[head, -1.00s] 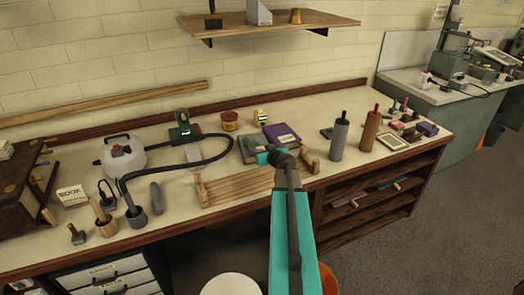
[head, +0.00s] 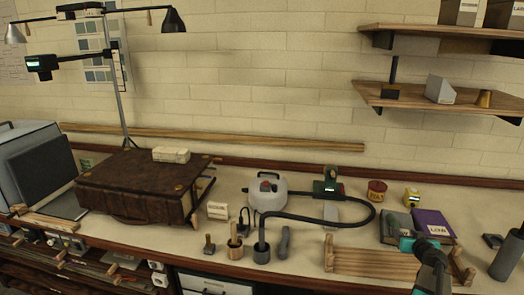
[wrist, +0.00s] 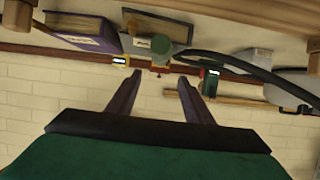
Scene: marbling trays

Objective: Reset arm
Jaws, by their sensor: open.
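My arm (head: 432,266) shows at the lower right of the head view, in front of the wooden rack (head: 375,262) on the bench. That view is upside down, with the brick wall beyond the fingers and the bench items along the top. A purple book (head: 432,223) lies on the bench behind my arm, and it also shows in the wrist view (wrist: 82,34).
A brown case (head: 135,185), a white jug (head: 267,191) with a black hose (head: 345,222), and a red tin (head: 377,190) stand on the bench. A grey roller (head: 508,255) is right of my arm. Shelves (head: 440,100) and a lamp stand (head: 120,90) rise above the bench.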

